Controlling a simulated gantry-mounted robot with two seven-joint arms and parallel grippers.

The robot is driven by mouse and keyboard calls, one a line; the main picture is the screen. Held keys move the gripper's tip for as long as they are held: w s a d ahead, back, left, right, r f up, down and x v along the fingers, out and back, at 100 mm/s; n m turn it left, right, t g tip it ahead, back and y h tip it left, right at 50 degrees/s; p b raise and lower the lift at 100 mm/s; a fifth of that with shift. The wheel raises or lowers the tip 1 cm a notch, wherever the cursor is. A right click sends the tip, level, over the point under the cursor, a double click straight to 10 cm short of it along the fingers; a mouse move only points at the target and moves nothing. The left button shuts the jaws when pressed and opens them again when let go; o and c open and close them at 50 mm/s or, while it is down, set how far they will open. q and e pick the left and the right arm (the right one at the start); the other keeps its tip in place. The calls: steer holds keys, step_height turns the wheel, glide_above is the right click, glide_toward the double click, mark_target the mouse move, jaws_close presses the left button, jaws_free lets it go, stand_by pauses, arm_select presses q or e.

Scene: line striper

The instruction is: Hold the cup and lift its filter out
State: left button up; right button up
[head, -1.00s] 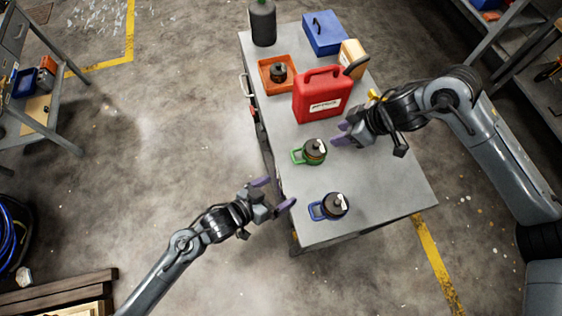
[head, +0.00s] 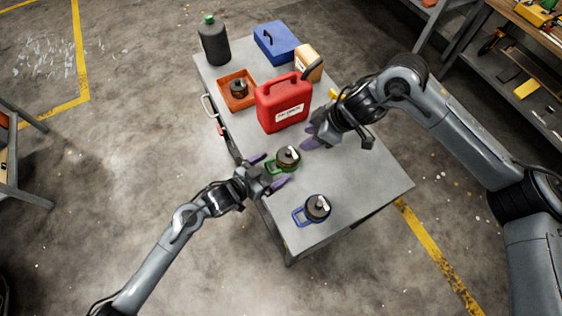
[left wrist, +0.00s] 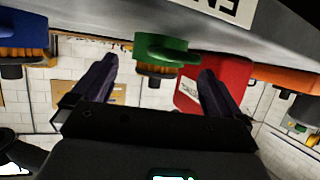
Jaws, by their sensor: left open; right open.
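A green-handled cup (head: 283,164) with a dark top stands mid-table in the head view. The filter cannot be told apart from this dark top. A blue-handled cup (head: 305,214), also dark-topped, stands nearer the front. My left gripper (head: 268,172) is open at the table's left edge, its fingers on either side of the green handle; contact is not clear. In the left wrist view the green cup (left wrist: 163,47) appears upside down between the open fingertips (left wrist: 156,68), and the blue cup (left wrist: 24,28) is at the left. My right gripper (head: 312,136) is open and empty, just right of the green cup.
A red canister (head: 284,102) stands behind the green cup. An orange tray (head: 225,100) holds a dark round part (head: 239,88). A dark bottle (head: 214,45), blue case (head: 276,42) and tan box (head: 309,65) stand at the back. The table's right front (head: 370,190) is clear.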

mark_target(279, 165)
arm_select(q)
steer(key=shift+x, duration=2.7)
steer(key=shift+c, duration=0.2)
steer(key=c, duration=0.9)
arm_select(e)
steer(key=shift+o, duration=0.4)
